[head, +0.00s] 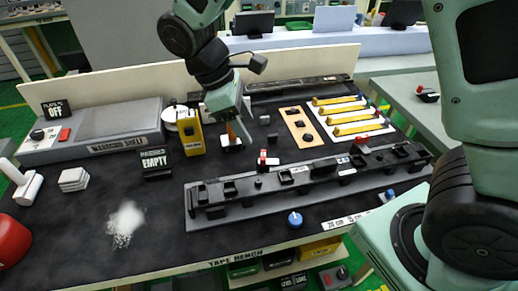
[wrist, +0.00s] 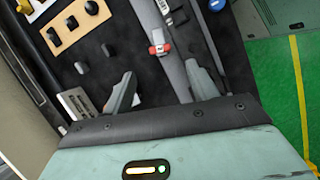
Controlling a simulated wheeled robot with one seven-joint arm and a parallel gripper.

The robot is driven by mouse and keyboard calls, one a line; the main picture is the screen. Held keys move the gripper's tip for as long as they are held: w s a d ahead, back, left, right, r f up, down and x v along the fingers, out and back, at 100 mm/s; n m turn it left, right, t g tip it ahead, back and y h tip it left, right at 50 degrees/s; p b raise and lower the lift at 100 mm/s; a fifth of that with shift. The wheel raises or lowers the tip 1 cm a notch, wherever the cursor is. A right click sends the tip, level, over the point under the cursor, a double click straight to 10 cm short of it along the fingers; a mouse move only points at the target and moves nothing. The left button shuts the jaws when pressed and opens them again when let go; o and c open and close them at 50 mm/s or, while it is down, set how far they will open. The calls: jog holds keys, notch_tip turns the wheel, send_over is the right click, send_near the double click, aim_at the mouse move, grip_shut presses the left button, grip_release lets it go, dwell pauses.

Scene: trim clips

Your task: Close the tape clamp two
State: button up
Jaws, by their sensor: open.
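A long dark rail (head: 310,178) on a grey base runs across the bench front, with several black blocks along it. A small red-and-white clamp (head: 263,160) stands at the rail's back edge near its middle; it also shows in the wrist view (wrist: 158,46). A second red piece (head: 362,144) sits further right on the rail. I cannot read which one is clamp two. My gripper (head: 238,134) is above the bench, behind and left of the nearer red clamp. In the wrist view my gripper (wrist: 150,84) is open and empty, the red clamp beyond its fingertips.
A wooden plate (head: 299,127) with black pieces and a white board (head: 335,118) with yellow bars lie behind the rail. A yellow box (head: 190,132) stands left of my gripper. A blue knob (head: 295,218) is at the front. White powder (head: 125,222) lies on the open left bench area.

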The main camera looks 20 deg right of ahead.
aim_at(263, 154)
jog(key=x, duration=0.9)
jog(key=shift+f+p, duration=0.1)
jog(key=shift+p, duration=0.2)
jog(key=shift+c, duration=0.4)
jog(key=c, duration=0.9)
